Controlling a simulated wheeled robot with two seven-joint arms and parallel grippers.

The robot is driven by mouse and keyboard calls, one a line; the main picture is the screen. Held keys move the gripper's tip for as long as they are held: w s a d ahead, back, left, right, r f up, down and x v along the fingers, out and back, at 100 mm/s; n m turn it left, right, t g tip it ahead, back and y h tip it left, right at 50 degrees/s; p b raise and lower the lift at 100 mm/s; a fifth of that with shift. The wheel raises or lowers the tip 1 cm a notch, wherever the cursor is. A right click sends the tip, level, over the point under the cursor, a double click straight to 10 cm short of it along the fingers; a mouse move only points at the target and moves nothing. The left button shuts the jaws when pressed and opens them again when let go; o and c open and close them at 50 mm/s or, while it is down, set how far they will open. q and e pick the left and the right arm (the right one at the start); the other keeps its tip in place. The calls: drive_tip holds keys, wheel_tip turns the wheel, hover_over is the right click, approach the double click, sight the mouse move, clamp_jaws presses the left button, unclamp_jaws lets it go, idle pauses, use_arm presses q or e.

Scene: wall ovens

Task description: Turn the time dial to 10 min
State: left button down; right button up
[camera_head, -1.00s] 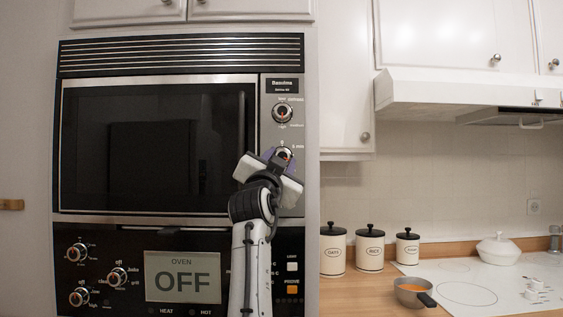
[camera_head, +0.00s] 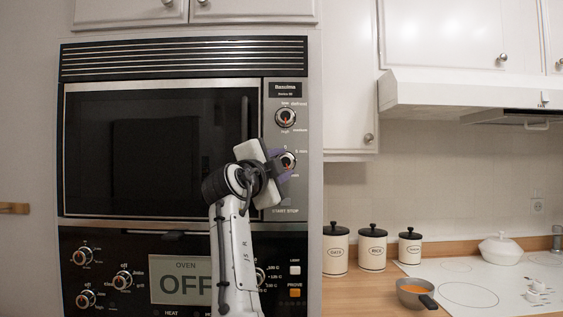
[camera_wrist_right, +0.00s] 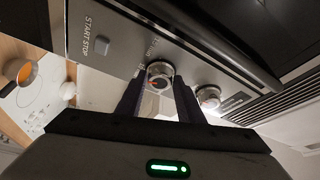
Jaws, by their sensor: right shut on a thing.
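The time dial (camera_head: 289,160) is the lower round knob on the microwave's right-hand panel, silver with a red mark; it also shows in the right wrist view (camera_wrist_right: 160,74). My right gripper (camera_head: 284,163) reaches it from the left, and its fingers are closed on the dial's sides. In the wrist view the two dark fingers of the right gripper (camera_wrist_right: 159,98) stand on either side of the dial. Part of the dial's printed scale is hidden, and I cannot read its exact setting. My left gripper is not in view.
The power dial (camera_head: 286,117) sits just above the time dial. The microwave door (camera_head: 150,150) is shut, to the left. The oven display (camera_head: 181,282) below is partly covered by my arm. Canisters (camera_head: 372,250) and an orange-filled pan (camera_head: 415,292) stand on the right counter.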

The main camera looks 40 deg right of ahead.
drive_tip(key=shift+r, duration=0.15)
idle(0.3)
drive_tip(key=o, duration=1)
drive_tip(key=shift+o, duration=0.2)
